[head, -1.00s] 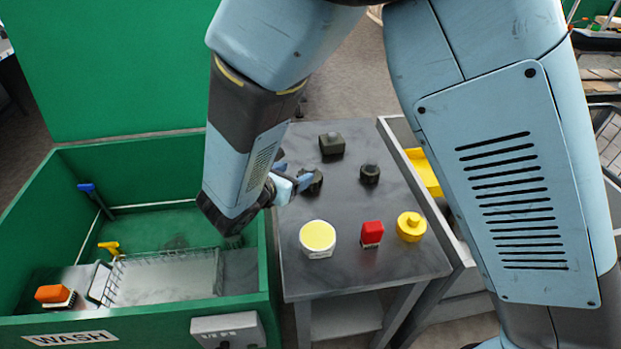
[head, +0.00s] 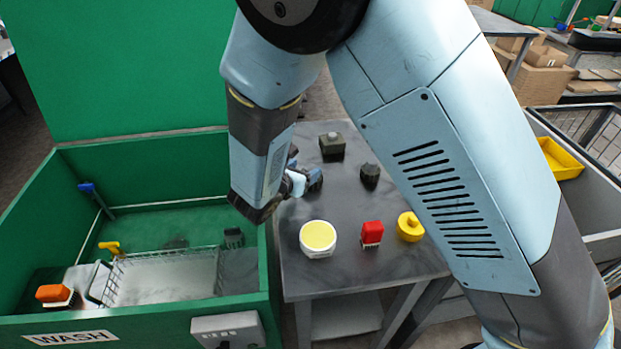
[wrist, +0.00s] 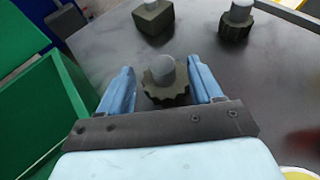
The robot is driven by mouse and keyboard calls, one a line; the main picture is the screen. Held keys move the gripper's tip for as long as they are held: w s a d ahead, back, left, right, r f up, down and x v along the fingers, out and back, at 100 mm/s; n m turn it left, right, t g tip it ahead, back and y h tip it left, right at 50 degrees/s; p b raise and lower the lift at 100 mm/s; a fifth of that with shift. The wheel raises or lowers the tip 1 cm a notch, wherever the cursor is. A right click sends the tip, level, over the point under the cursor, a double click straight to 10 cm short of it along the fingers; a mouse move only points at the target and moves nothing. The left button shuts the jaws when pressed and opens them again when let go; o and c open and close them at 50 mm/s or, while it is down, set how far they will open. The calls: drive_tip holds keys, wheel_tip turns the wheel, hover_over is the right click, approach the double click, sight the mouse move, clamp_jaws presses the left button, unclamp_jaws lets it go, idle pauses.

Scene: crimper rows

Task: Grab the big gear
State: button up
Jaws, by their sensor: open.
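A dark toothed gear with a grey rounded knob (wrist: 165,82) stands on the grey table, between my two blue fingers in the wrist view. My gripper (wrist: 162,67) is open around it, with a gap visible on both sides. In the head view my gripper (head: 303,181) is at the table's left side, and this gear (head: 315,179) is partly hidden by it. A second dark gear with a knob (wrist: 237,18) stands further back to the right; it also shows in the head view (head: 370,175). I cannot tell surely which gear is larger.
A dark square block with a knob (head: 332,145) stands behind the gears. A yellow-topped white tub (head: 318,238), a red brush (head: 372,234) and a yellow knobbed piece (head: 409,227) are at the table's front. The green wash bin (head: 262,270) adjoins on the left.

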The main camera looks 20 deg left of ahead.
sight(307, 170)
drive_tip(key=x, duration=0.4)
drive_tip(key=shift+w+d+f, duration=0.1)
drive_tip(key=shift+d+f, duration=0.05)
drive_tip(key=shift+f, duration=0.3)
clamp_jaws()
